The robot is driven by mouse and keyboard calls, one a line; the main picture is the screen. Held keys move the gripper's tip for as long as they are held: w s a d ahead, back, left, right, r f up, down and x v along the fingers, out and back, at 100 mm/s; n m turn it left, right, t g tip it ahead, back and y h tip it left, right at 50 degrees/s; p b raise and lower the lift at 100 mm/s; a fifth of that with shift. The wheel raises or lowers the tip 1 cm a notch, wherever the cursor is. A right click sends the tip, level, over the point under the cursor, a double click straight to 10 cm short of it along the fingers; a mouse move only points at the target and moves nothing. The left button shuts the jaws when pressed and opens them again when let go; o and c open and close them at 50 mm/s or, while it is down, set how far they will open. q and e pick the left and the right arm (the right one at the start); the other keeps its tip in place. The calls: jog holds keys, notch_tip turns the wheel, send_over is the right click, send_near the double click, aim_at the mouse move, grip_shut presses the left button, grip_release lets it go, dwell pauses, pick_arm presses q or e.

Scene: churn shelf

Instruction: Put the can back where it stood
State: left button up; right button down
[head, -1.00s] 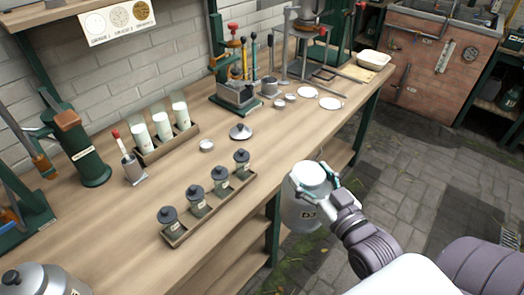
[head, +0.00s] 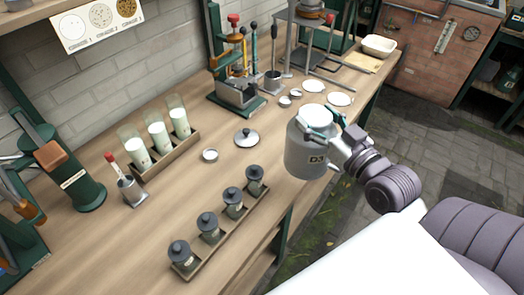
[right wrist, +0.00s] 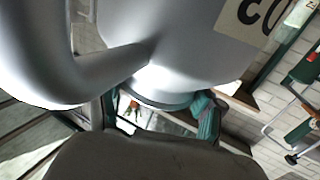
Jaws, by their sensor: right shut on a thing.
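In the right wrist view the can (right wrist: 170,35) fills the top, with a curved handle at left and part of a label at right. Teal fingers of the right gripper (right wrist: 160,112) show below it. My left gripper is not in view.
A wooden rack (head: 215,235) of small dark-lidded jars lies left of the can. A round lid (head: 247,137) and a small dish (head: 210,155) lie nearby. White dishes (head: 339,99) lie behind the can. A rack of milk tubes (head: 182,155) stands near the wall.

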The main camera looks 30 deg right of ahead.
jog(key=shift+w, duration=0.4)
jog(key=shift+w+f, duration=0.1)
jog(key=shift+w, duration=0.2)
pick_arm(q)
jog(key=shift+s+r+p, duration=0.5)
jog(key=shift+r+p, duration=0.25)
jog(key=shift+p, duration=0.05)
pick_arm(e)
jog(key=w+a+f, duration=0.2)
jog(key=w+f, duration=0.8)
jog(key=shift+a+f, duration=0.3)
jog(key=shift+a, duration=0.05)
jog(key=shift+w, duration=0.1)
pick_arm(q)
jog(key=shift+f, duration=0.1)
pick_arm(e)
jog(key=shift+f, duration=0.1)
jog(key=shift+c, duration=0.5)
grip_release()
